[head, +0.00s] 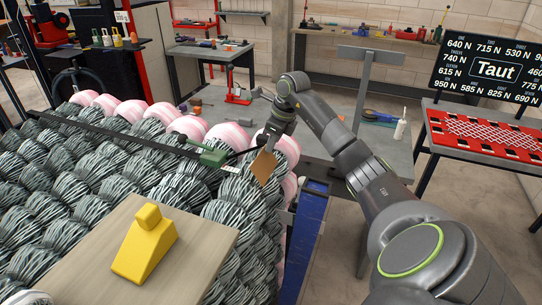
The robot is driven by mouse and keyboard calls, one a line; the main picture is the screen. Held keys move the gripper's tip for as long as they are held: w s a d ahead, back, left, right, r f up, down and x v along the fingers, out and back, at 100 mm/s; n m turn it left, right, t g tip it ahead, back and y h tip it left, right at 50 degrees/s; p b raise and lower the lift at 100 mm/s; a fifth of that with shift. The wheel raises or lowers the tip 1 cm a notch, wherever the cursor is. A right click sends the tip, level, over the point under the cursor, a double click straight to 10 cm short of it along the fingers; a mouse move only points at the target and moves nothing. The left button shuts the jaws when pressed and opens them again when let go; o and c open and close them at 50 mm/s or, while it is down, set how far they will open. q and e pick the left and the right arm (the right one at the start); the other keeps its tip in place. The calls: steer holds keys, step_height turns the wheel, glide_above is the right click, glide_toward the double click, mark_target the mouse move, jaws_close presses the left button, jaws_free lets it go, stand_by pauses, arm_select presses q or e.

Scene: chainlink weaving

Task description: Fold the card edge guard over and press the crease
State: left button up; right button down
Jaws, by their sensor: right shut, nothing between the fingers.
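The brown card edge guard (263,167) is a small flat piece near the middle of the head view. It stands tilted at the right edge of the stacked grey wire coils (180,190), by the end of a dark bar. My right gripper (268,140) points down just above the card, its fingers shut with nothing between them. Whether the fingertips touch the card, and where its crease lies, I cannot tell. My left gripper is not in view.
A green tool (212,157) sits on the dark bar left of the card. Pink-and-white rolls (230,137) line the back of the coils. A yellow wedge-shaped block (146,243) stands on a wooden board (195,250) in front. A blue post (304,235) stands right of the coils.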

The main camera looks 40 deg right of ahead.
steer(key=shift+w+a+f, duration=0.25)
steer(key=shift+w, duration=0.2)
steer(key=shift+b, duration=0.3)
steer(key=shift+f, duration=0.15)
steer(key=shift+w+a+f+b, duration=0.2)
steer(key=shift+w+b, duration=0.2)
steer(key=shift+w, duration=0.05)
steer(key=shift+f, duration=0.1)
